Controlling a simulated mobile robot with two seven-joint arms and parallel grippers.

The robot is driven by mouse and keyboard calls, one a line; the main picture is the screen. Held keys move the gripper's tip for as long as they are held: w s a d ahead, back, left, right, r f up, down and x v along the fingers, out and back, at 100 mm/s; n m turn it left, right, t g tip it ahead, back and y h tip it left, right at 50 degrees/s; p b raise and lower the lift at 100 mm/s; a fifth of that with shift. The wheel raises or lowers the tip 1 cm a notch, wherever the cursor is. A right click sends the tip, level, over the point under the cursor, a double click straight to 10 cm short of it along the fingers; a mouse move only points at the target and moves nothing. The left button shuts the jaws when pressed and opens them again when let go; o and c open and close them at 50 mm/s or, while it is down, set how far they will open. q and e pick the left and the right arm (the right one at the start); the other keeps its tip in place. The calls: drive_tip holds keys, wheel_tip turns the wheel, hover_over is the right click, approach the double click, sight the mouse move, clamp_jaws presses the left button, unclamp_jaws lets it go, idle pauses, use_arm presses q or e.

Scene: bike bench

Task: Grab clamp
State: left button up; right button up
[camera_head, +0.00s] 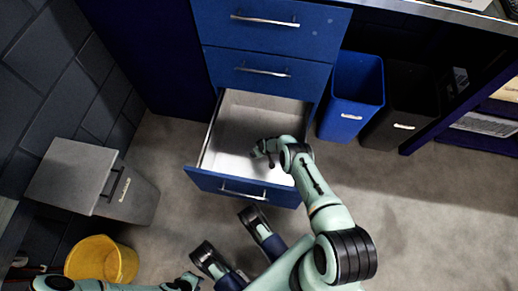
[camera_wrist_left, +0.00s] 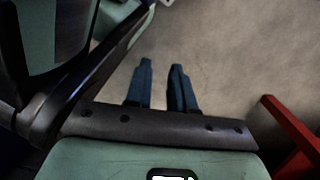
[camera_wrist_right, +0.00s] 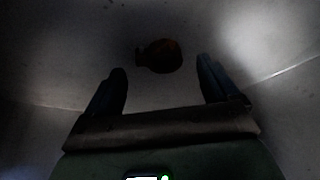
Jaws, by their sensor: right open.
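A small dark reddish-brown object (camera_wrist_right: 160,55), perhaps the clamp, lies on the drawer floor in the right wrist view; the dim light hides its exact shape. My right gripper (camera_wrist_right: 162,76) is open and empty, with the object just beyond and between its fingertips. In the head view my right arm reaches into the open bottom drawer (camera_head: 230,187) of the blue cabinet, and the object cannot be made out there. My left gripper (camera_wrist_left: 160,68) is empty above the floor, its fingers a narrow gap apart.
A blue bin (camera_head: 352,95) and a black bin (camera_head: 405,105) stand right of the cabinet (camera_head: 265,45). A grey lidded bin (camera_head: 75,175) and a yellow bucket (camera_head: 102,262) stand at left. A red edge (camera_wrist_left: 292,135) shows near my left gripper. Open floor lies at right.

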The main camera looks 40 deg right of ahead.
drive_tip(key=shift+b+x, duration=0.5)
drive_tip(key=shift+x, duration=0.3)
use_arm(q)
drive_tip(key=s, duration=0.1)
drive_tip(key=s+f+g, duration=0.1)
drive_tip(key=s, duration=0.1)
drive_tip(key=shift+a+f, duration=0.15)
use_arm(e)
drive_tip(key=shift+c, duration=0.3)
use_arm(q)
drive_tip(key=shift+w, duration=0.1)
use_arm(e)
drive_tip(key=c, duration=1.1)
